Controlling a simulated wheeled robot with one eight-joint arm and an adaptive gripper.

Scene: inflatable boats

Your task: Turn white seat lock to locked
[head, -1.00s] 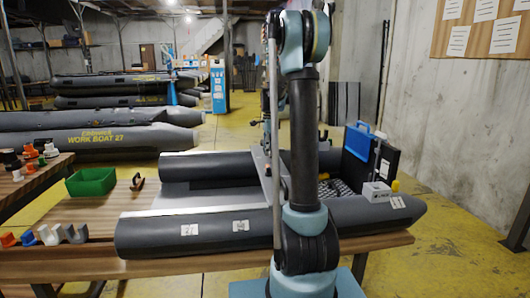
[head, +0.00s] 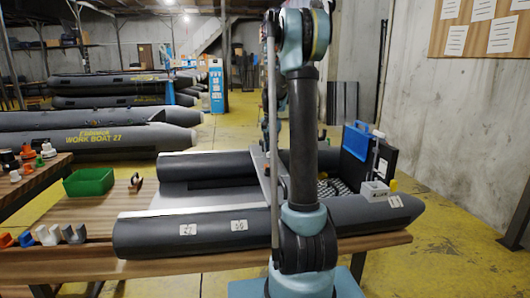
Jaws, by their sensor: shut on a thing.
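A dark grey inflatable boat (head: 190,226) lies on the wooden table, its pointed end to the right. A lighter grey seat board (head: 262,170) crosses between its tubes, mostly hidden behind my arm. I cannot make out the white seat lock; that part of the seat is covered by my arm. My arm stands upright in front of the boat, and its far end runs behind its own upper links. My gripper is hidden there, so its jaws and anything in them do not show.
A green bin (head: 89,182) and a small dark-and-tan tool (head: 136,183) are on the table at left. Several coloured clips (head: 48,236) line the front left edge. A grey-white box (head: 375,191), a blue item (head: 357,140) and a black case (head: 384,161) are at the boat's right end.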

